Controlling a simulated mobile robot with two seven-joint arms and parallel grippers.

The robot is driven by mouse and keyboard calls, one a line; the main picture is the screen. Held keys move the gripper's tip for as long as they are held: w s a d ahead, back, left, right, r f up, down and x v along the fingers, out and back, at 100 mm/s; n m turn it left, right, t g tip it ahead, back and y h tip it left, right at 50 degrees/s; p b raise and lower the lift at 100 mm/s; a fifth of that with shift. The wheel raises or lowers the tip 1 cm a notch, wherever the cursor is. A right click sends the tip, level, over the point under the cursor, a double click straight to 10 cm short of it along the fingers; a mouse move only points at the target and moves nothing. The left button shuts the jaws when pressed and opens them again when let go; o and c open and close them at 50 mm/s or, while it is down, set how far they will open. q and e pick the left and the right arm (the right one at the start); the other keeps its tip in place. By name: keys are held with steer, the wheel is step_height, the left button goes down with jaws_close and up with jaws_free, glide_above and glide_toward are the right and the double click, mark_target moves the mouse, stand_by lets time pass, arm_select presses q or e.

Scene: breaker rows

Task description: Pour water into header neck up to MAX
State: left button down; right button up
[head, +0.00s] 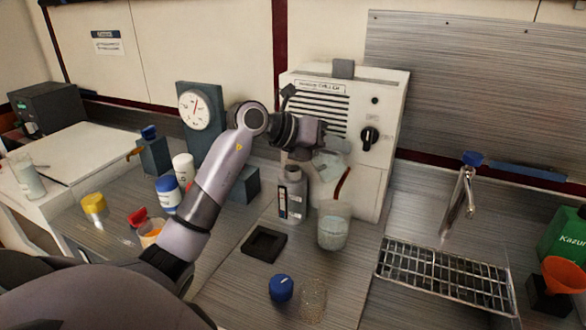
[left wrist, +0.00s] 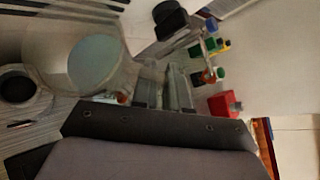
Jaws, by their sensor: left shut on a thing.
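My left gripper (head: 318,147) is shut on a clear jug (head: 331,165), held in front of the white chiller (head: 390,97). The jug looks tilted above a grey bottle-shaped neck (head: 290,190) with a pale strip on its front. I cannot read a MAX mark or tell the water level. In the left wrist view a pale, round translucent vessel (left wrist: 97,62), probably the jug, is close to my gripper. A dark ring (left wrist: 18,85) is left of it; I cannot tell what it is. A stream of water cannot be made out. My right gripper is not in view.
A clear beaker (head: 334,230) with a red tube stands right of the neck. A dark square holder (head: 264,243), a blue cap (head: 281,289) and a clear glass (head: 313,302) are in front. A tap (head: 460,195) and wire rack (head: 440,275) are on the right.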

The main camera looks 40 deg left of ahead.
arm_select(q)
steer(key=shift+s+a+r+n+t+h, duration=0.1)
steer(key=shift+a+r+n+t+h, duration=0.15)
steer(key=shift+a+t+h, duration=0.35)
stand_by(0.7)
steer(key=shift+a+r+n+t+h, duration=0.15)
steer(key=shift+r+n+t+h, duration=0.25)
steer(key=shift+r+h, duration=0.35)
stand_by(0.7)
steer(key=shift+s+a+r+n+t+h, duration=0.15)
steer(key=shift+a+r+n+t+h, duration=0.15)
steer(key=shift+r+h, duration=0.45)
stand_by(1.8)
steer(key=shift+s+a+f+t+h+b, duration=0.1)
steer(key=shift+a+f+t+h+b, duration=0.15)
steer(key=shift+a+t+h+b, duration=0.3)
stand_by(2.2)
